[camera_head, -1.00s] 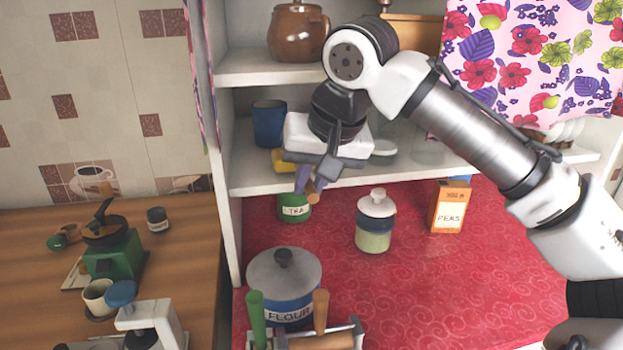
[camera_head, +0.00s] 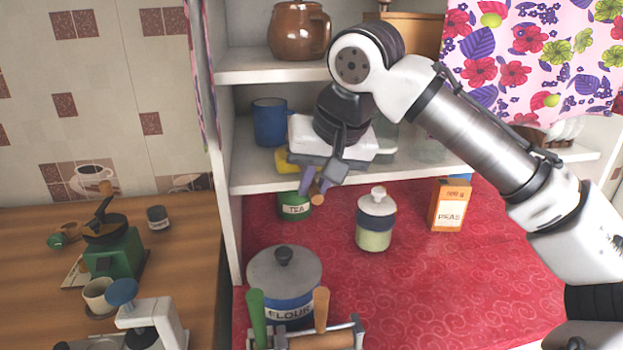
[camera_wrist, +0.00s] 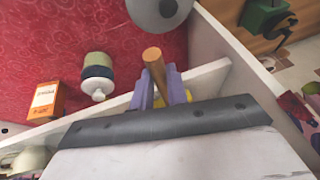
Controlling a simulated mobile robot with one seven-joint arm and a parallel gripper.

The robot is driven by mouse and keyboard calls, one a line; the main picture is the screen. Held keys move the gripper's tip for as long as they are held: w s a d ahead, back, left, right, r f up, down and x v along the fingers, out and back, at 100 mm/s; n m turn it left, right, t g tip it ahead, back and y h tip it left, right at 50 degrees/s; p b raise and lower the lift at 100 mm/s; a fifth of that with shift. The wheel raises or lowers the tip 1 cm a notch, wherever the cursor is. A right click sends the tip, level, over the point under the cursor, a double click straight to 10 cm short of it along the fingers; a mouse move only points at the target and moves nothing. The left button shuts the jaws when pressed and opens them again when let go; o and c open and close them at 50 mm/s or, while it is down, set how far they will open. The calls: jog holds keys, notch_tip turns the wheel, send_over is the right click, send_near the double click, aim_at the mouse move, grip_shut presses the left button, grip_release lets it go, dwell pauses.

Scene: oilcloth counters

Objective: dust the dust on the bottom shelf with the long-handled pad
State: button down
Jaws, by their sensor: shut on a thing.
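My gripper (camera_head: 313,182), with purple fingers, is at the front of the bottom shelf (camera_head: 250,178). It is shut on the wooden handle (camera_head: 320,197) of the long-handled pad, whose end points out toward the camera. In the wrist view the handle (camera_wrist: 153,60) sticks out between the purple fingers (camera_wrist: 166,88). A yellow part (camera_head: 287,160), which looks like the pad's head, shows at shelf level left of my gripper. Most of it is hidden behind my wrist, and I cannot tell whether it touches the shelf. I make out no dust.
A blue mug (camera_head: 270,122) stands on the shelf, left of my wrist. A brown pot (camera_head: 298,32) sits on the shelf above. Below, on the red counter, stand a TEA tin (camera_head: 294,206), a lidded jar (camera_head: 375,222), a PEAS box (camera_head: 450,206) and a FLOUR canister (camera_head: 285,278).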

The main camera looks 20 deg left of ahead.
jog(key=shift+w+d+p, duration=1)
jog(key=shift+w+d, duration=0.5)
jog(key=shift+d, duration=0.75)
jog(key=shift+s+a+f+p, duration=0.1)
jog(key=shift+s+a+p, duration=0.15)
jog(key=shift+s+a, duration=0.45)
jog(key=shift+s+a+r+p, duration=0.15)
jog(key=shift+s+a, duration=0.3)
jog(key=shift+a, duration=0.5)
jog(key=shift+s+a+f+p, duration=0.15)
jog(key=shift+s+a+p, duration=0.15)
jog(key=shift+s+a, duration=0.4)
jog(key=w+d+p, duration=0.1)
jog(key=w+d, duration=0.2)
jog(key=d, duration=0.1)
jog(key=shift+w+d+p, duration=0.35)
jog(key=shift+d+p, duration=0.05)
jog(key=s+d+r+p, duration=0.1)
jog(key=s+d+p, duration=0.2)
jog(key=s+d, duration=0.4)
jog(key=s, duration=0.4)
jog(key=shift+s+d+r, duration=0.25)
jog(key=shift+s+d, duration=0.05)
jog(key=shift+d, duration=0.1)
jog(key=shift+f, duration=0.1)
